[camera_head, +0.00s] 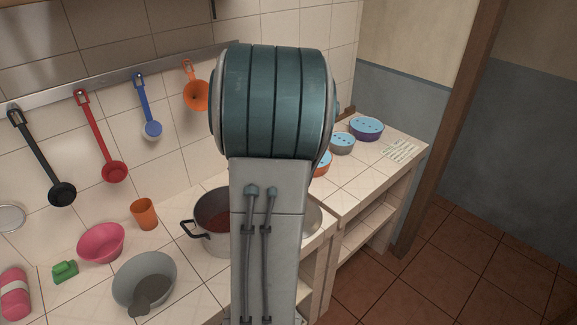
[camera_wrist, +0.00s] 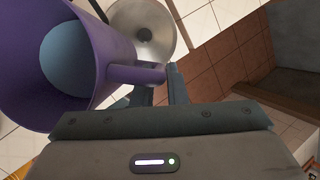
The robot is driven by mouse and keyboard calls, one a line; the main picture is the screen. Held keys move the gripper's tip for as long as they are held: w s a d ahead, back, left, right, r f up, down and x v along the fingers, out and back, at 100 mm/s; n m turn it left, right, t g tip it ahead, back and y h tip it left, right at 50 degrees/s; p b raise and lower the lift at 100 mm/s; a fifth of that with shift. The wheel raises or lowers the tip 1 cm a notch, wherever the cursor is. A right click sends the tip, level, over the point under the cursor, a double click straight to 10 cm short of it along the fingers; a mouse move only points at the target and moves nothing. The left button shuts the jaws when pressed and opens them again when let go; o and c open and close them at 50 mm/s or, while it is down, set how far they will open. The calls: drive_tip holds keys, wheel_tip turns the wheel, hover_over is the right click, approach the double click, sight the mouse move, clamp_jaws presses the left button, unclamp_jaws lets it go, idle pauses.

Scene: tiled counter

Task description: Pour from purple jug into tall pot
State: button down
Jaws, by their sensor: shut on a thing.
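The purple jug (camera_wrist: 112,42) fills the left of the wrist view, its open mouth toward the camera. A round blue-grey surface shows inside it; I cannot tell whether this is its contents or its bottom. My gripper (camera_wrist: 160,88) is shut on the jug's handle. In the head view my arm hides both the jug and my gripper. A steel pot (camera_head: 208,236) with a black side handle and a reddish inside stands on the counter, partly behind my arm. It is the only pot I can make out there.
A grey bowl (camera_head: 162,268), a pink bowl (camera_head: 101,243), an orange cup (camera_head: 145,213) and a green item (camera_head: 65,271) stand left of the pot. A round metal dish (camera_wrist: 150,28) shows beyond the jug.

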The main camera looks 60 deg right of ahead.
drive_tip(key=shift+w+f+g+h, duration=0.15)
drive_tip(key=shift+f+g+h, duration=0.05)
drive_tip(key=shift+g+h, duration=0.35)
drive_tip(key=shift+w+a+f+n+g+h, duration=0.15)
drive_tip(key=shift+a+f+n+g+h, duration=0.2)
drive_tip(key=shift+g, duration=0.3)
drive_tip(key=shift+w+a+r+g+h, duration=0.1)
drive_tip(key=shift+w+g+h, duration=0.25)
drive_tip(key=shift+g+h, duration=0.15)
drive_tip(key=shift+w+a+n+g+h, duration=0.15)
drive_tip(key=shift+n+g+h, duration=0.1)
drive_tip(key=shift+g+h, duration=0.05)
drive_tip(key=shift+w+a+f+n+g+h+b, duration=0.15)
drive_tip(key=shift+w+f+n+g+h+b, duration=0.2)
drive_tip(key=shift+f, duration=0.1)
